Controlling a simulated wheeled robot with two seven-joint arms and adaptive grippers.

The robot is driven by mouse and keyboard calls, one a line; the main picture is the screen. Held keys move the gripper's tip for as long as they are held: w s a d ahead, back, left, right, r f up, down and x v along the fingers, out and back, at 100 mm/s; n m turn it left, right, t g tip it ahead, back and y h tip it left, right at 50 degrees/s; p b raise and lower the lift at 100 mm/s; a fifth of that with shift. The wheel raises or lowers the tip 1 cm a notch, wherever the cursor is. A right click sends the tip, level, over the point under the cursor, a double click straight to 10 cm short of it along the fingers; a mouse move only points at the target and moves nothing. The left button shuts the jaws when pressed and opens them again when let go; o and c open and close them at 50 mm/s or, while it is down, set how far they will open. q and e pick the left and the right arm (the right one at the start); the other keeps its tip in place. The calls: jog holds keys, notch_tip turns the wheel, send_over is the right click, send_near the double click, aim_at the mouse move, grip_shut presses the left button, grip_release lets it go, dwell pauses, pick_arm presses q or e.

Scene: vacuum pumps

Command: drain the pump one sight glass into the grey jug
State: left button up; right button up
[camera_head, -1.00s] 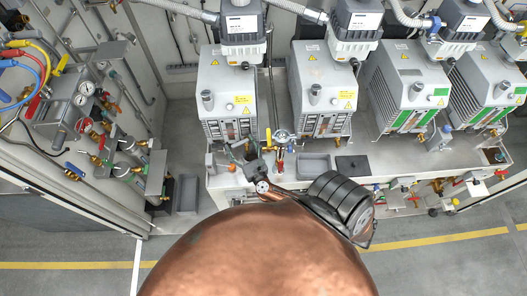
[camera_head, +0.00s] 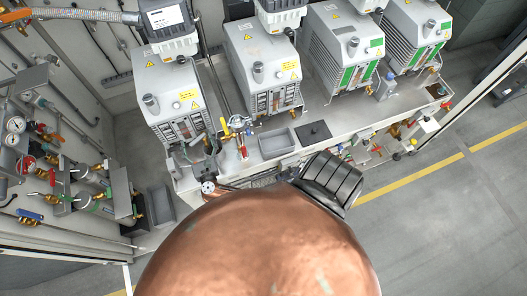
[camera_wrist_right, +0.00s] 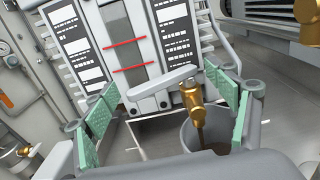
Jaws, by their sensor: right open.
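Pump one seems to be the leftmost grey pump (camera_head: 170,95) in the head view. In the right wrist view its sight glass (camera_wrist_right: 128,50) is a tall strip with two red lines between white panels; its liquid level is unclear. Below it a brass drain tap (camera_wrist_right: 191,92) has a grey lever (camera_wrist_right: 160,82) lying crosswise. A thin brown stream (camera_wrist_right: 201,122) runs from the tap into the grey jug (camera_wrist_right: 187,136) beneath, with brown inside. My right gripper (camera_wrist_right: 162,84) is open, its green-padded fingers either side of the lever. It shows small in the head view (camera_head: 200,148).
More pumps stand to the right, including the second pump (camera_head: 262,70). Pipework with gauges and valves (camera_head: 75,185) lines the left wall. Open floor (camera_head: 440,200) lies at the right.

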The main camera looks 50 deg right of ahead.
jog(key=v, duration=0.6)
jog(key=w+a+r+n+t+y, duration=0.2)
jog(key=a+r+n+t+y, duration=0.45)
jog(key=n, duration=0.85)
jog(key=s+a+r+n+g+y, duration=0.1)
jog(key=s+a+n+g+y, duration=0.4)
jog(key=n+y, duration=0.7)
jog(key=s+d+f+n+g+h+b, duration=0.1)
jog(key=s+d+f+n+g+h, duration=0.8)
jog(key=s+d+f, duration=1)
jog(key=shift+s+d+f+n+g+h, duration=0.5)
jog(key=shift+d+n+g, duration=0.4)
jog(key=shift+n+g, duration=1.8)
